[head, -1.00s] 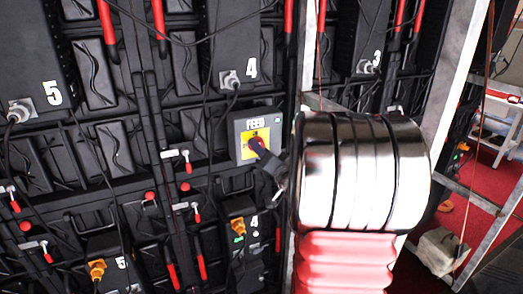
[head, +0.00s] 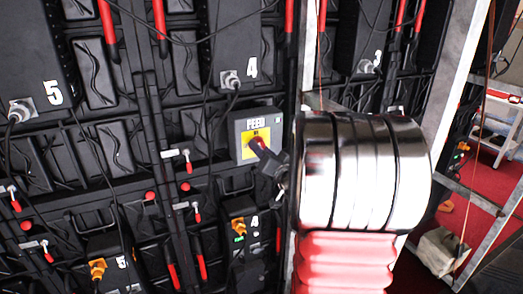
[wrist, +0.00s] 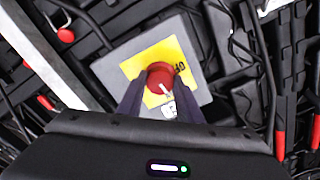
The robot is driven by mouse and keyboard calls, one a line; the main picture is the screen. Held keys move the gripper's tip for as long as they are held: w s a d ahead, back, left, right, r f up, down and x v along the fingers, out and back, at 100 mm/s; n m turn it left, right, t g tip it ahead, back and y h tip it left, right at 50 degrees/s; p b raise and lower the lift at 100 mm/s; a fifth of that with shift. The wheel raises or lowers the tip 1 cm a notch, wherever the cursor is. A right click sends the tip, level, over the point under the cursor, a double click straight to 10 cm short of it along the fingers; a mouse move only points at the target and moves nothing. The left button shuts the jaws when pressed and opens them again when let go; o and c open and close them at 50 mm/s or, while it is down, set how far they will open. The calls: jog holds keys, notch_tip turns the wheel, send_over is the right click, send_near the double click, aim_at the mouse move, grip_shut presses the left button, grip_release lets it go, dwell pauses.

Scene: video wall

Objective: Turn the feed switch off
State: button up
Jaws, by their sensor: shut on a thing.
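The feed switch is a grey box (head: 272,127) on the video wall, with "FEED" lettering, a yellow plate (head: 246,153) and a red knob (head: 257,142). In the wrist view the red knob (wrist: 160,72) sits on the yellow plate (wrist: 136,68), with "ON" lettering to its upper right. A white mark shows on the knob's lower part. My gripper (head: 258,149) reaches the knob from the lower right. In the wrist view my gripper's fingers (wrist: 160,98) lie on either side of the knob, shut on it. They hide part of the plate.
Black panels marked 5 (head: 53,92), 4 (head: 251,68) and 3 (head: 377,57) surround the switch, with hanging cables and red-handled levers (head: 188,166). A grey metal upright (head: 306,75) stands close right of the box. A ladder-like frame (head: 470,190) is at the far right.

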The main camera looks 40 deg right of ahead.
jog(key=shift+f+n, duration=0.2)
jog(key=shift+n, duration=7.9)
jog(key=o, duration=1)
jog(key=shift+r, duration=0.1)
jog(key=shift+o, duration=0.2)
jog(key=v, duration=1.4)
